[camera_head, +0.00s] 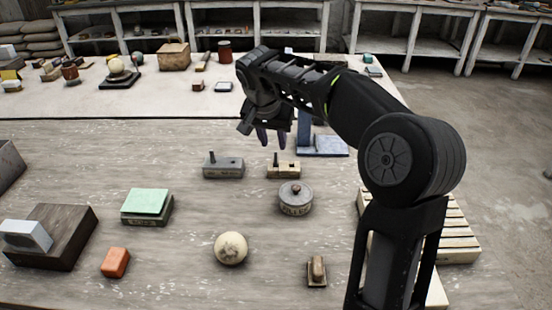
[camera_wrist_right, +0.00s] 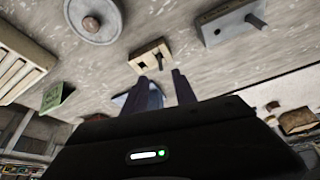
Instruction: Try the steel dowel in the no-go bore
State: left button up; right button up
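A tan block (camera_head: 284,171) with a label on its front stands mid-table, with a short dark pin (camera_head: 276,159) upright at its left. The tan block also shows in the right wrist view (camera_wrist_right: 149,52). A grey block (camera_head: 224,170) stands to its left, also with a dark upright pin (camera_head: 212,156); the wrist view shows this pin (camera_wrist_right: 256,21) too. I cannot tell which pin is the steel dowel; the labels are unreadable. My right gripper (camera_head: 271,138) is above and slightly behind the tan block, fingers apart, with nothing seen between them. My left gripper is not in view.
A round lidded tin (camera_head: 295,199) stands in front of the tan block, a blue stand (camera_head: 322,146) behind it. A plaster sphere (camera_head: 231,248), a green-topped box (camera_head: 147,204) and an orange block (camera_head: 115,262) lie nearer. A slatted crate (camera_head: 460,242) is at right.

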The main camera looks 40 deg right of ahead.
aim_at(276, 155)
jog(key=shift+x, duration=1.45)
jog(key=x, duration=0.5)
jog(key=shift+w+p, duration=0.1)
jog(key=shift+p, duration=0.25)
jog(key=shift+c, duration=0.3)
grip_shut()
